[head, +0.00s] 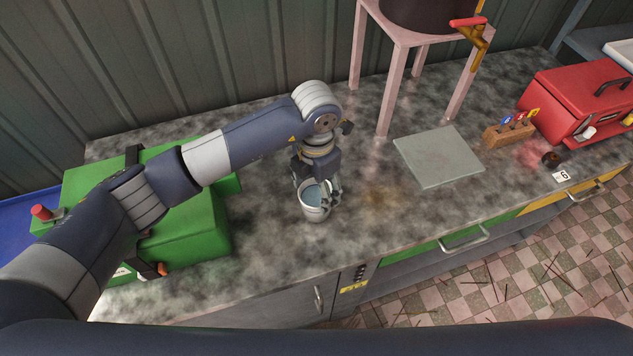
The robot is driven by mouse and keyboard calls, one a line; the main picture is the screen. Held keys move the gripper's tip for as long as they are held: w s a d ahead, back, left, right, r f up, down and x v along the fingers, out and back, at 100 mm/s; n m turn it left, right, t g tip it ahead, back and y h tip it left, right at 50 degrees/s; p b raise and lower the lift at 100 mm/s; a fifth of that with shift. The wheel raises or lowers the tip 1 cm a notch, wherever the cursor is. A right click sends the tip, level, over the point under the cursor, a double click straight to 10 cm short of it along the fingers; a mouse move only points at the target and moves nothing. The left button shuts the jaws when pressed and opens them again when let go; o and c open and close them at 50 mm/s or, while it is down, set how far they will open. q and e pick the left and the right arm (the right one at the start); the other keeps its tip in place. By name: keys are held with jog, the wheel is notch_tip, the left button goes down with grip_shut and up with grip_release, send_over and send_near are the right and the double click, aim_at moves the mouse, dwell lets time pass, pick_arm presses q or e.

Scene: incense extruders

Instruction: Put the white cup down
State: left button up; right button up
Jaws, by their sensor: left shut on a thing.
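The white cup (315,212) is in the middle of the grey mottled worktop, close to its front edge. It looks upright, with a bluish-grey inside. My left gripper (318,190) reaches down from above and is shut on the cup, with fingers at its rim and side. I cannot tell whether the cup's base touches the worktop (270,240). My right gripper does not show.
A green machine (190,230) stands left of the cup, under my left arm. A grey slab (438,157) lies to the right, beside a pink stand (393,90). A wooden block (508,133) and a red box (578,100) are further right. Worktop around the cup is clear.

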pick_arm(q)
jog(key=shift+d, duration=0.1)
jog(key=shift+f+b, duration=0.2)
jog(key=shift+b, duration=0.15)
jog(key=o, duration=1.5)
jog(key=shift+r, duration=0.1)
jog(key=shift+r+p, duration=0.25)
jog(key=shift+p, duration=0.15)
jog(key=shift+r+b, duration=2.25)
jog(key=shift+r, duration=3.65)
